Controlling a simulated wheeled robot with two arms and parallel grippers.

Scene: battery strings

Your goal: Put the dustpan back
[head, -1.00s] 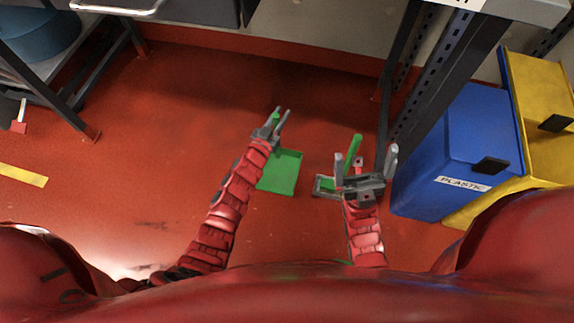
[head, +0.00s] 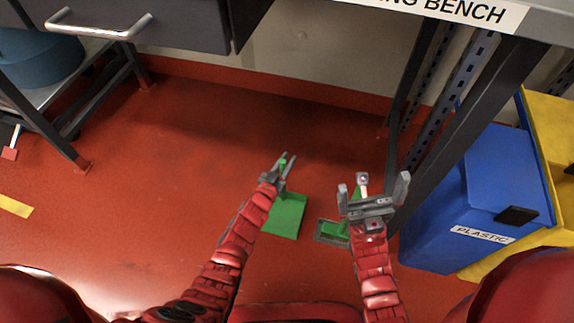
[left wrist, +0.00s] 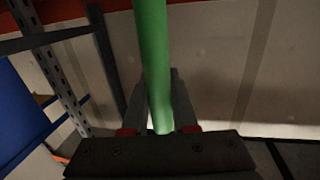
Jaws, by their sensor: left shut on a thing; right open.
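The green dustpan (head: 287,216) shows in the head view below and beyond my left gripper (head: 284,165). My left gripper is shut on its green handle, which also runs up between the fingers in the left wrist view (left wrist: 156,60). Whether the pan touches the floor I cannot tell. My right gripper (head: 374,192) is open, its fingers spread, in front of a second green tool with a grey tray-like base (head: 330,233). That tool is partly hidden behind my right gripper. I cannot tell whether they touch.
A blue bin (head: 470,200) marked PLASTIC and a yellow bin (head: 548,125) stand at the right, beside a dark bench leg (head: 460,130). A drawer unit (head: 140,25) hangs at the upper left. The red floor (head: 150,190) at the left is mostly clear.

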